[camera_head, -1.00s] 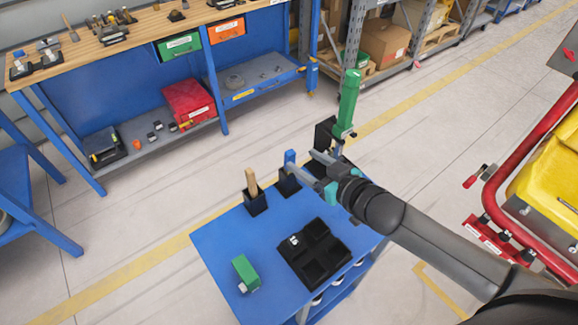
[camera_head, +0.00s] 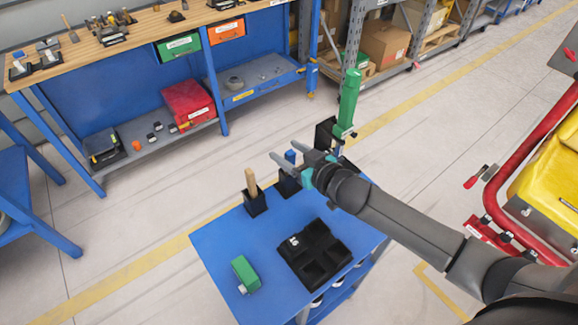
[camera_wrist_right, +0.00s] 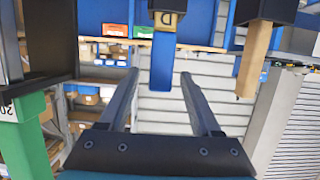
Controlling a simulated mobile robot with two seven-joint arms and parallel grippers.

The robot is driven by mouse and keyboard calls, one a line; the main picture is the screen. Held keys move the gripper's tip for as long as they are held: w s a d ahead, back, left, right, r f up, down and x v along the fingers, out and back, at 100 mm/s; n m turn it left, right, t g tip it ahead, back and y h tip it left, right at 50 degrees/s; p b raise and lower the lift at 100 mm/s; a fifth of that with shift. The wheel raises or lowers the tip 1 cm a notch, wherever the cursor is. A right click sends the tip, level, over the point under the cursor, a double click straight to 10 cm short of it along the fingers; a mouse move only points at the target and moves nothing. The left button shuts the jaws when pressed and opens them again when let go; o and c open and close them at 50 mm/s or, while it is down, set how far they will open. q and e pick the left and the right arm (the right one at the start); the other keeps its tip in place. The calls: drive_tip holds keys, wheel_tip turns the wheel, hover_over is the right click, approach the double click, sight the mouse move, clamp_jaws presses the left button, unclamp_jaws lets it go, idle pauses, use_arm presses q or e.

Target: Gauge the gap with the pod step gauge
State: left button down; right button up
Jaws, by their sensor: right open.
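A blue upright handle (camera_head: 290,157) stands in a black holder (camera_head: 287,184) at the far edge of the blue cart; which tool is the pod step gauge is not clear. My right gripper (camera_head: 283,150) is open and empty, close to this handle's top. In the right wrist view, the blue handle (camera_wrist_right: 162,65) lies between the two spread fingers, with space on both sides; contact is not seen. The holder's yellowish label there reads D. A tall green tool (camera_head: 348,102) stands to the right in another black holder. My left gripper is out of view.
A wooden-handled tool (camera_head: 251,182) stands in a holder left of the blue one. The cart top (camera_head: 225,240) bears a black compartment tray (camera_head: 318,252) and a green block (camera_head: 244,270). A workbench is behind; a red-framed cart (camera_head: 490,190) is at right.

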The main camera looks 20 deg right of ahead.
clamp_jaws()
idle(0.4)
idle(0.9)
